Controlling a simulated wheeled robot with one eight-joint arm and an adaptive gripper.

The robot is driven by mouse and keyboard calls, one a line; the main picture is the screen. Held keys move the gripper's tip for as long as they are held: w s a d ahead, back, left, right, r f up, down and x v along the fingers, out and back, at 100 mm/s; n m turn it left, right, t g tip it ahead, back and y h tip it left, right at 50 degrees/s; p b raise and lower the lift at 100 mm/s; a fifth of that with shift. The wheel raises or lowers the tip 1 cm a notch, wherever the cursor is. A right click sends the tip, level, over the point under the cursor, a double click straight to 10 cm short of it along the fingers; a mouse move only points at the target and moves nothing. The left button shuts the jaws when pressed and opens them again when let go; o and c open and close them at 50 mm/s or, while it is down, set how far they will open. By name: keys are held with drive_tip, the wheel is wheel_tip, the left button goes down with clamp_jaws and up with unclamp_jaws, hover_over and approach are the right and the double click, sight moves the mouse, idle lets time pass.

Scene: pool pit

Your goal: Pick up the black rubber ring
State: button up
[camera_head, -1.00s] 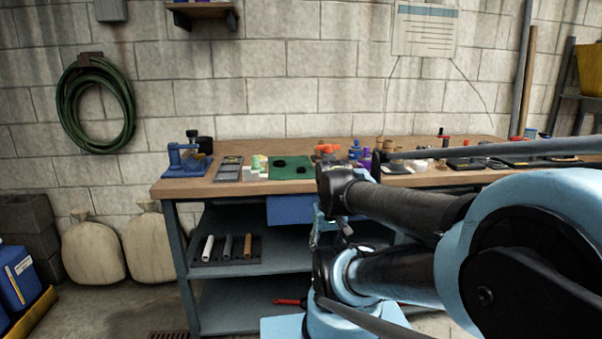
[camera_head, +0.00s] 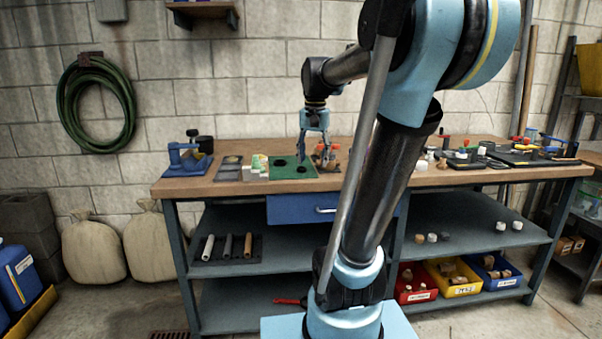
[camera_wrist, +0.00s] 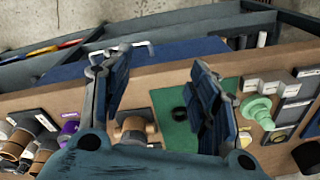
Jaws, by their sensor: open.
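My gripper (camera_head: 315,154) is open and empty above the workbench, pointing down near the right edge of the green mat (camera_head: 283,173). Two small black round things lie on the mat in the head view, one farther back (camera_head: 280,162) and one nearer the front (camera_head: 302,169); I cannot tell there which is the rubber ring. In the wrist view the fingers of my gripper (camera_wrist: 158,75) stand wide apart. One black ring-like thing (camera_wrist: 180,113) shows on the mat (camera_wrist: 172,138) between them, close to the right finger. That finger hides part of the mat.
Brown fittings (camera_wrist: 133,125) stand beside the mat. A pale green stepped piece (camera_wrist: 258,110) and grey blocks stand on its other side. A blue vise (camera_head: 187,160) is at the bench's left end. A drawer handle (camera_head: 326,210) sticks out below the bench edge.

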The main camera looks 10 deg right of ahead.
drive_tip(key=w+r+m+g, duration=0.15)
drive_tip(key=w+r, duration=0.25)
drive_tip(key=w, duration=0.5)
drive_tip(key=w+r+m+t, duration=0.1)
drive_tip(key=w+r+m, duration=0.2)
drive_tip(key=w+r, duration=0.35)
drive_tip(key=shift+g, duration=0.25)
drive_tip(key=f, duration=0.4)
drive_tip(key=w+f, duration=0.1)
drive_tip(key=f, duration=0.3)
drive_tip(key=w+f, duration=0.1)
drive_tip(key=f, duration=0.4)
drive_tip(key=shift+a, duration=0.3)
drive_tip(key=shift+s+a+f, duration=0.1)
drive_tip(key=shift+a+f, duration=0.05)
drive_tip(key=shift+f, duration=1.35)
drive_tip(key=shift+s+a+f, duration=0.1)
drive_tip(key=shift+f, duration=1.4)
drive_tip(key=shift+c, duration=0.4)
drive_tip(key=c, duration=0.8)
